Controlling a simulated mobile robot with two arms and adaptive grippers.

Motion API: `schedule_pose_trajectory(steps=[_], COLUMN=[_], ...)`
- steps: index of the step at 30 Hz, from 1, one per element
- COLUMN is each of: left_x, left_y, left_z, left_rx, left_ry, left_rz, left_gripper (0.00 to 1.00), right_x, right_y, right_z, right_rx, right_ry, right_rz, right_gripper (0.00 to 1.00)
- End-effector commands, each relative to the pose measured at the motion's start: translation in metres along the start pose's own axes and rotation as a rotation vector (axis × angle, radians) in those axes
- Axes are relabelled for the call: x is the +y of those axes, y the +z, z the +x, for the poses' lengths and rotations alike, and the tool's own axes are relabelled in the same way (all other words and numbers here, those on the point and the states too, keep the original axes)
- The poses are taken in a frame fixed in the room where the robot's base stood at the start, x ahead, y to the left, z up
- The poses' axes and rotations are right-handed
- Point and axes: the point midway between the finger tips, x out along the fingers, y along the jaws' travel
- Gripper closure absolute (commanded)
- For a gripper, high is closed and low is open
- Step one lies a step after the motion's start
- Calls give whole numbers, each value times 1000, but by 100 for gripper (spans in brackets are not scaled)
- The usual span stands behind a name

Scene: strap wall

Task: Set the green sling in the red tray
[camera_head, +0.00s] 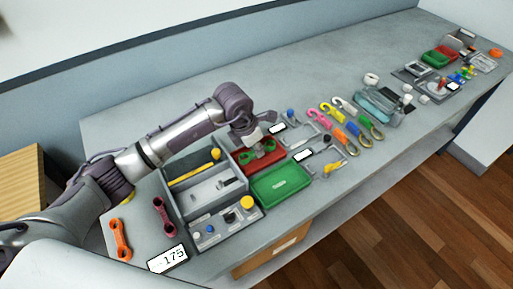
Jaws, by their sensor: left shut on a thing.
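The green sling (245,158) shows as green loops on both sides of my left gripper (257,150). My left gripper is shut on the sling, with the fingers pointing down at the red tray (272,162). The sling is over or in the red tray; I cannot tell whether it touches the tray floor. The gripper and wrist hide the middle of the sling and part of the tray. My right gripper is not in view.
A green tray (281,184) adjoins the red tray in front. A grey divided organizer (208,190) stands left of it. An orange sling (121,240) and a maroon sling (163,215) lie at the left. Several coloured slings lie to the right. The bench's back strip is clear.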

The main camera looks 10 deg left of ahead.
Motion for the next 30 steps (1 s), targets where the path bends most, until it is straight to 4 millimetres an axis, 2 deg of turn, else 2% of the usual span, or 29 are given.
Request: schedule_pose_trajectory(steps=[28,29,30], left_x=[-1,0,0], left_y=[-1,-1,-1], left_z=[3,3,3], left_rx=[0,0,0], left_ry=[-1,-1,-1], left_rz=[0,0,0], left_gripper=[100,79,73], right_x=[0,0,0], right_y=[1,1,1], right_z=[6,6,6], right_rx=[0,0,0], right_ry=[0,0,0], right_rz=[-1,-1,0], right_gripper=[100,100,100])
